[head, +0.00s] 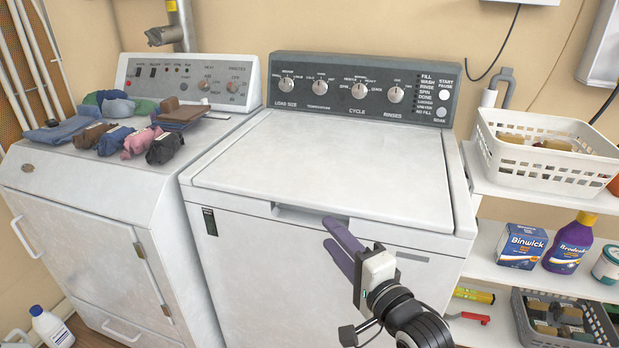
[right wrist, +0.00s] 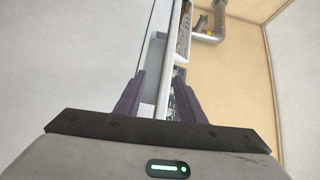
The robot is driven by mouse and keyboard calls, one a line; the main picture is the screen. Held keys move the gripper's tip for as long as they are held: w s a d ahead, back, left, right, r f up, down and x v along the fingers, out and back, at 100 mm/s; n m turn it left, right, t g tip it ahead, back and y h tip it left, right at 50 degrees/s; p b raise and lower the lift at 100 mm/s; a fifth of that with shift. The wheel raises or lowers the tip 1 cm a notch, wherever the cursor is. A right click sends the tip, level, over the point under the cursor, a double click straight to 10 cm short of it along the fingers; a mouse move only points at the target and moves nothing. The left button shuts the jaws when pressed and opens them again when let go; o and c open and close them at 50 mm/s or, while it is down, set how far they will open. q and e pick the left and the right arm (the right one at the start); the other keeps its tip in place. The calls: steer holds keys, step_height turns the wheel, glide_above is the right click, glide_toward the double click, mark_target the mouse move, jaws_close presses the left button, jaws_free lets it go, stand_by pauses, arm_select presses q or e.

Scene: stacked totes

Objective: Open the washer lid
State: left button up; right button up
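The washer (head: 275,285) is the white top-loader in the middle of the head view, with a dark control panel (head: 362,88) at its back. Its flat white lid (head: 325,165) lies closed, with a recessed grip along the middle of its front edge. I cannot tell whether a finger touches the lid. My left gripper is not in view.
A dryer (head: 90,240) with folded and rolled clothes (head: 115,140) on top stands at left. At right, a shelf holds a white basket (head: 545,160), a Binwick box (head: 522,247), a purple bottle (head: 569,243) and a dark crate (head: 570,325). The lid top is clear.

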mark_target(313, 206)
steer(key=shift+m, duration=0.3)
steer(key=x, duration=0.3)
steer(key=r+x, duration=0.1)
steer(key=x, duration=0.3)
steer(key=r+b+x, duration=0.1)
steer(key=x, duration=0.3)
steer(key=shift+d, duration=0.1)
steer(key=shift+c, duration=0.4)
jaws_close()
